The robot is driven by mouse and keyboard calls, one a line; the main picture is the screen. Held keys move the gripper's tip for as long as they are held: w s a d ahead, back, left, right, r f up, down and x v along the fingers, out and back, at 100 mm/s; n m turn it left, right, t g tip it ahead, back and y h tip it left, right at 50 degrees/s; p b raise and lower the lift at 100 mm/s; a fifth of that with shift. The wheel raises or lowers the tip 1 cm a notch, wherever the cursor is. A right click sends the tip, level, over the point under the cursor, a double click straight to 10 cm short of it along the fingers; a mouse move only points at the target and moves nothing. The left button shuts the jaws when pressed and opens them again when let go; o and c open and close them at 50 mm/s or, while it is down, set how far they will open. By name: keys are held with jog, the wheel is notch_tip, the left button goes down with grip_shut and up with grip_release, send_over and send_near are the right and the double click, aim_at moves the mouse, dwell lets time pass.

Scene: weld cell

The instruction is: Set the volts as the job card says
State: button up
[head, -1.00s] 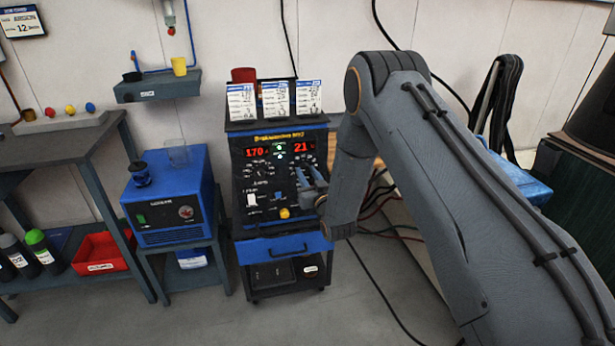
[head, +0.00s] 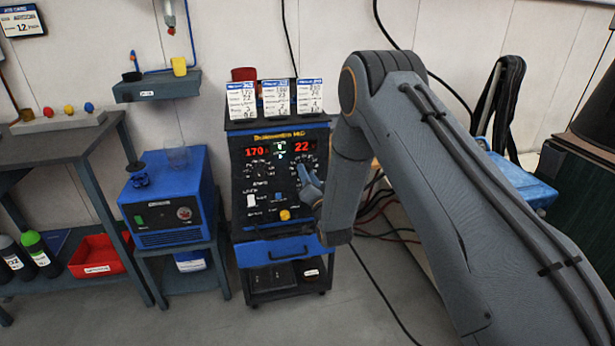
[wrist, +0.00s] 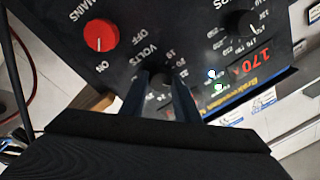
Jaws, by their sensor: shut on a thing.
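The blue and black welder (head: 279,195) stands against the wall; its red displays read 170 on the left and 22 on the right. My gripper (head: 304,177) reaches its front panel below the 22. In the wrist view my gripper (wrist: 163,82) is shut on the dark volts knob (wrist: 161,78), beside the VOLTS lettering; the fingers partly hide the knob and its scale. Several white job cards with blue headers stand on top: a left card (head: 242,104), a middle card (head: 278,97) and a right card (head: 309,96). Their print is too small to read surely.
A red mains knob (wrist: 99,36) and a black amps knob (wrist: 246,23) sit on the same panel. A blue box unit (head: 172,207) stands to the left. Cables (head: 385,218) lie at the right. The floor in front is clear.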

dwell(0.3)
jog(key=o, duration=1)
jog(key=shift+o, duration=0.2)
jog(key=v, duration=0.7)
jog(key=shift+s+d+b, duration=0.2)
jog(key=shift+s+b, duration=0.1)
jog(key=shift+s, duration=0.05)
